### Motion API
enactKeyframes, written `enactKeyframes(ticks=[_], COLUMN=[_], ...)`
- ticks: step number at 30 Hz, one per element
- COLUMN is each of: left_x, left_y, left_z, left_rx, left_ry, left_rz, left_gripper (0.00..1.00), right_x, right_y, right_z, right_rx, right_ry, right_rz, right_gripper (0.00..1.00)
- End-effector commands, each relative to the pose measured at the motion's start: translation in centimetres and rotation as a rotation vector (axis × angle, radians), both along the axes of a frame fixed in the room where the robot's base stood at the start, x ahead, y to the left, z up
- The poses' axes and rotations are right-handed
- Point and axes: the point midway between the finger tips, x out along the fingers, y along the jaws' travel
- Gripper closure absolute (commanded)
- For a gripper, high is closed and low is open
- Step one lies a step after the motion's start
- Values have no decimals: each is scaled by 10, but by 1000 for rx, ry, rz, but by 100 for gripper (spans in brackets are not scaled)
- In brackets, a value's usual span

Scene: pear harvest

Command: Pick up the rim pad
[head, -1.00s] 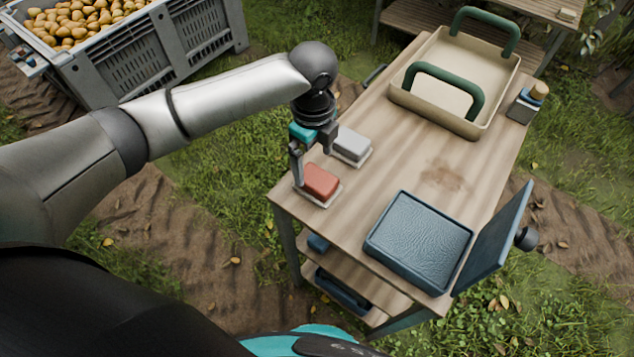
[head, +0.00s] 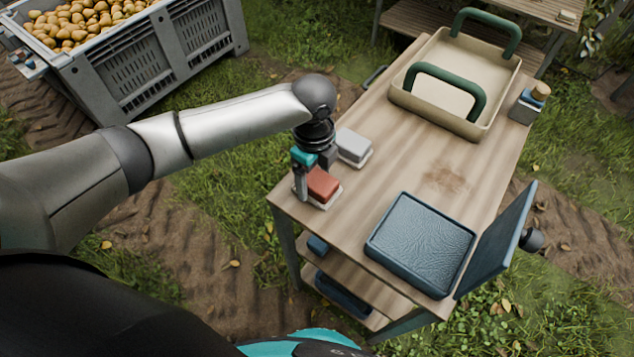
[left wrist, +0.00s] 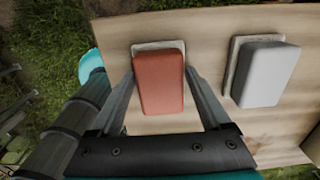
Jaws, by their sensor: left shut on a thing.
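A red block-shaped pad (head: 323,184) sits in a pale shallow holder (head: 328,204) at the near left corner of the wooden cart top. A light grey pad (head: 354,144) sits in a similar holder just behind it. Neither pad carries a readable label, so I cannot tell by name which is the rim pad. My left gripper (head: 314,177) is low over the red pad, shut on it with one finger on each side. In the left wrist view the red pad (left wrist: 160,85) lies between the fingers, with the grey pad (left wrist: 268,75) to the right. My right gripper is not in view.
A blue textured pad or tray (head: 420,240) lies at the near right, beside an upright dark blue panel (head: 497,240). A beige tray (head: 447,123) with green handles stands at the back. A small container (head: 527,105) is at the right edge. The cart's middle is clear.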

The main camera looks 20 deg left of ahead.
Motion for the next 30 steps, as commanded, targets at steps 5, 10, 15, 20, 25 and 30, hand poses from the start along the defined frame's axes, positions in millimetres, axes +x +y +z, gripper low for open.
enactKeyframes(ticks=[5,10,15,20,25,30], left_x=[0,0,0,1,1,2], left_y=[0,0,0,0,0,0], left_z=[0,1,1,7,28,72], left_rx=[0,0,0,-1,-1,-2], left_ry=[-1,-1,-1,-2,-4,-7], left_rz=[0,0,0,1,0,-1], left_gripper=[62,77,77,77,77,77], right_x=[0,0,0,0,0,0], right_y=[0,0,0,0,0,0], right_z=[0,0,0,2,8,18], right_rx=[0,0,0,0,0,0], right_ry=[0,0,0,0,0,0], right_rz=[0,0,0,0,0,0], right_gripper=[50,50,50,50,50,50])
